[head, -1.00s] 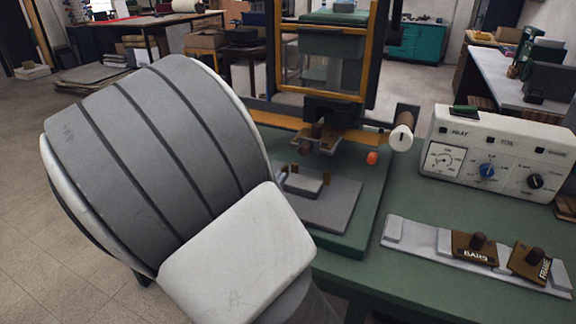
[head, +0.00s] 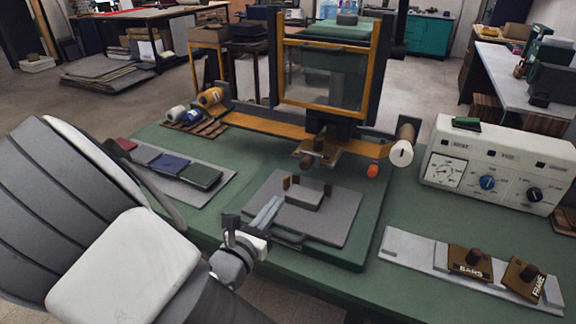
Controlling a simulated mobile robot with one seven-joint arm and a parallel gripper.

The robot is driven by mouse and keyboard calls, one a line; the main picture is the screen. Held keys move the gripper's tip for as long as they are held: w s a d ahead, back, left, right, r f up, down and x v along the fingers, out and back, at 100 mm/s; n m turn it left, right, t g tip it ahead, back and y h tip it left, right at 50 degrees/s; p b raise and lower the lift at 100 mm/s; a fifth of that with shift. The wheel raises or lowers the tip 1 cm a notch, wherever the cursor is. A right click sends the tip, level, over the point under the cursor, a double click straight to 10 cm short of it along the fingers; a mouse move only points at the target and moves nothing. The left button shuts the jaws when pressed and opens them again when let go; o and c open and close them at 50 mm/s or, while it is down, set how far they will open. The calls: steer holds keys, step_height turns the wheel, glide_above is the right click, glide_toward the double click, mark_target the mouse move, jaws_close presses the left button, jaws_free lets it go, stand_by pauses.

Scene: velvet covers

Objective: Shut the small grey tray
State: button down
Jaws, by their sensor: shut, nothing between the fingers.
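The small grey tray (head: 335,228) is a flat grey plate on the green base of the press, pulled out in front of the press frame. My gripper (head: 268,212) is at the tray's near left edge, shut and with nothing held. I cannot tell whether it touches the tray. The stamping head (head: 320,150) hangs behind and above the tray's far side.
A control box (head: 500,165) stands at right. A pale strip with the brown BARS and FRAME plates (head: 470,262) lies in front of it. Colour swatches (head: 185,172) lie at left, and rolls on a slatted rack (head: 200,120) behind them. The bench between tray and strip is clear.

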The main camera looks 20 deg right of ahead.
mark_target(304, 166)
steer(key=b+x, duration=0.1)
steer(key=x, duration=1.3)
steer(key=shift+b, duration=0.4)
steer(key=shift+x, duration=2.1)
steer(key=shift+s+a, duration=0.1)
steer(key=shift+a, duration=0.05)
